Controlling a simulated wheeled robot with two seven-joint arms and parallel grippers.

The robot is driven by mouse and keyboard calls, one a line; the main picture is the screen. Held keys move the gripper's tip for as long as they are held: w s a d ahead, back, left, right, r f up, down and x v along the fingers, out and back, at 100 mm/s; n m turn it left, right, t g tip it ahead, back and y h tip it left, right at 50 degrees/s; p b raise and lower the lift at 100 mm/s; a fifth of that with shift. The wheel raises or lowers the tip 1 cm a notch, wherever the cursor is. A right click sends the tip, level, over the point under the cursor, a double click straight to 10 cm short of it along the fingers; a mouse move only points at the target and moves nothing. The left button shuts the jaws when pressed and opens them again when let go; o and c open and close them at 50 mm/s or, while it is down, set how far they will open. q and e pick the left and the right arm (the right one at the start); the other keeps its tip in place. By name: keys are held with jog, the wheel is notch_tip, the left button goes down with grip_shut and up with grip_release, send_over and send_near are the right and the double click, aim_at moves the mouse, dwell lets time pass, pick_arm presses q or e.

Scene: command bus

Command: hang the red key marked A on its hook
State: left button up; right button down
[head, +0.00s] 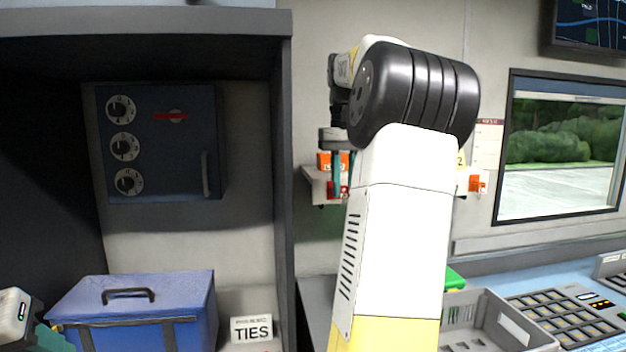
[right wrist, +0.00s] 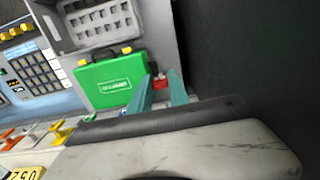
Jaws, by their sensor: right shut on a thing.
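My right gripper (right wrist: 162,84) is shut on a small red piece, which I take for the red key (right wrist: 160,84); it shows between the teal fingertips in the right wrist view. No letter on it can be read. In the head view a bit of red (head: 344,189) shows low beside the right gripper's teal finger (head: 337,172), in front of the wall rack (head: 318,186). My arm hides the middle of the rack, and the key's own hook cannot be made out. My left gripper (head: 54,338) is only partly in view at the bottom left edge; its jaws cannot be judged.
Orange tags (head: 475,183) hang at the rack's right end. A green case (right wrist: 112,82) and a grey crate (head: 490,325) lie below. A blue box (head: 140,310) stands in the left cabinet, whose side panel (head: 283,180) rises just left of the rack.

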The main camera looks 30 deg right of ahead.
jog(key=shift+w+d+f, duration=0.2)
jog(key=shift+w+f, duration=0.2)
jog(key=shift+w, duration=0.25)
jog(key=shift+w+d+f, duration=0.25)
jog(key=shift+w+f, duration=0.1)
jog(key=shift+w, duration=0.35)
jog(key=shift+w+d+f, duration=0.2)
jog(key=shift+w+f, duration=0.2)
jog(key=shift+w, duration=0.25)
jog(key=shift+w+r, duration=0.1)
jog(key=shift+w, duration=0.1)
dwell(0.5)
jog(key=shift+w+d, duration=0.35)
jog(key=shift+w, duration=0.45)
dwell(1.2)
dwell(0.4)
jog(key=c, duration=1.2)
grip_release()
jog(key=shift+o, duration=0.2)
jog(key=shift+s+a+r, duration=0.1)
jog(key=shift+s+r, duration=0.1)
jog(key=shift+r, duration=0.35)
jog(key=shift+s+a+r, duration=0.1)
jog(key=shift+s+r, duration=0.1)
jog(key=shift+r, duration=0.3)
